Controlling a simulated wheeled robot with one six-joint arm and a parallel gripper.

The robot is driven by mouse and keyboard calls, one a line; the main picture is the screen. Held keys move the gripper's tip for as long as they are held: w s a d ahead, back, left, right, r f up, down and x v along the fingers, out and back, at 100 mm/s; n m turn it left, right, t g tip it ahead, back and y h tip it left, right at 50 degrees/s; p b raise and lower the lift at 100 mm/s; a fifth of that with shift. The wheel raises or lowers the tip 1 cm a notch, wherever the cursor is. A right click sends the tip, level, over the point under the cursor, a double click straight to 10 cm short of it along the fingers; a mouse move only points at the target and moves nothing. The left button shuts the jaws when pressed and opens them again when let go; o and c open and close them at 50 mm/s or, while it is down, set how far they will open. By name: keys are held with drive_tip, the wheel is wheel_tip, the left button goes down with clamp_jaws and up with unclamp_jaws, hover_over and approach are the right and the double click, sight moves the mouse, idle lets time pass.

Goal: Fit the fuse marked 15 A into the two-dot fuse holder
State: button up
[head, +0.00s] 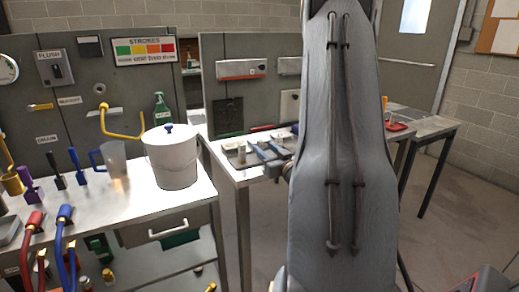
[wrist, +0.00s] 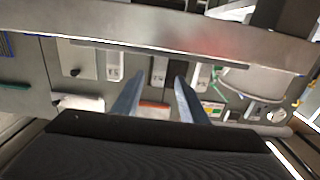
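I cannot pick out the 15 A fuse or the two-dot fuse holder. In the head view my arm hides part of the far bench.
A metal bench (head: 137,203) at left holds a white bucket (head: 172,160), a clear pitcher (head: 115,162) and several coloured handled tools. A far bench (head: 233,176) carries blue-grey parts beside my arm. A metal rail (wrist: 160,27) crosses the top of the wrist view. Open floor lies at right.

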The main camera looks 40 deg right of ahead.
sight(262, 146)
drive_tip(key=x, duration=0.4)
drive_tip(key=shift+w+d+p, duration=0.15)
drive_tip(key=shift+w+p, duration=0.05)
drive_tip(key=shift+p, duration=0.15)
clamp_jaws()
